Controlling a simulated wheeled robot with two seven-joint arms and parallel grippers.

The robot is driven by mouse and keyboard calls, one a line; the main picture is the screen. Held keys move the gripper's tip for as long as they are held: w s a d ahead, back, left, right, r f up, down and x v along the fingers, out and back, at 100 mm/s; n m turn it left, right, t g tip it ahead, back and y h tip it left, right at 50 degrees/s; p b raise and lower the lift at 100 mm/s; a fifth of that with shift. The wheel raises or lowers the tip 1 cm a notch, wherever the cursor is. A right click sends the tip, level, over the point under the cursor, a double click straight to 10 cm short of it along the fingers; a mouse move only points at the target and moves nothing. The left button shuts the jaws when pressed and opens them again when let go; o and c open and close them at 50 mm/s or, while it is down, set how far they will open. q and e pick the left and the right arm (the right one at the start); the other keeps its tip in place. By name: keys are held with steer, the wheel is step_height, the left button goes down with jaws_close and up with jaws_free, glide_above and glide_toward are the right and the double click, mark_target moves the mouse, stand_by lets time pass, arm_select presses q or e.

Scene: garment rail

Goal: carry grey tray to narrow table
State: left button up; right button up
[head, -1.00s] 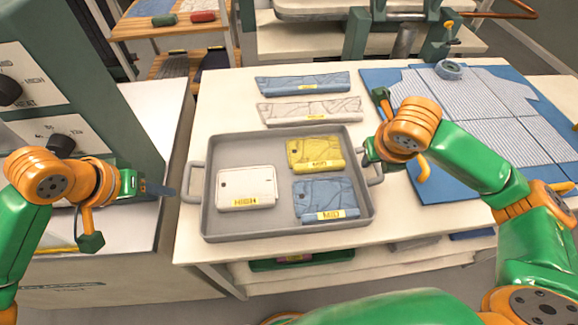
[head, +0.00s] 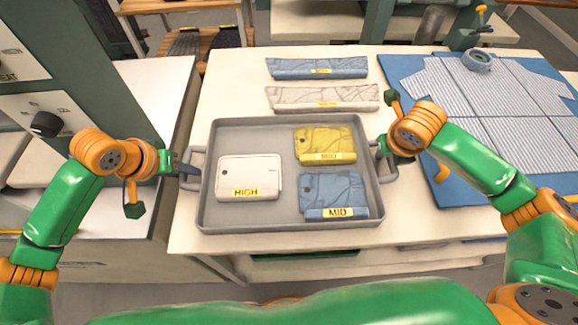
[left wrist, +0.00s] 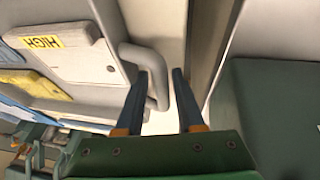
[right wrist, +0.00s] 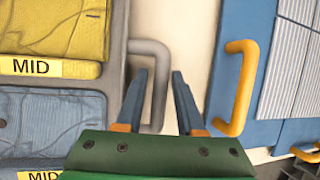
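The grey tray (head: 290,226) lies flat on the white table. It holds a white folded garment (head: 247,172) labelled HIGH, a yellow one (head: 324,143) and a blue one (head: 333,190), both labelled MID. My left gripper (head: 190,171) is at the tray's left handle (head: 198,157). In the left wrist view its fingers (left wrist: 163,80) are apart, with the handle bar (left wrist: 155,90) between them. My right gripper (head: 381,147) is at the right handle (head: 390,172). In the right wrist view its fingers (right wrist: 158,80) are apart, with the handle bar (right wrist: 158,85) between them.
A blue folded strip (head: 318,67) and a pale one (head: 322,98) lie behind the tray. A blue mat (head: 450,190) with a striped shirt (head: 495,110) is at right. A green machine with knobs (head: 47,124) stands at left. A wooden table (head: 188,57) is at the back.

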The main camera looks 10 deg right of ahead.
arm_select(q)
steer(key=shift+f, duration=0.15)
arm_select(e)
steer(key=shift+f, duration=0.15)
arm_select(q)
steer(key=shift+w, duration=0.1)
jaws_close()
arm_select(e)
steer(key=shift+w, duration=0.1)
jaws_close()
stand_by(0.9)
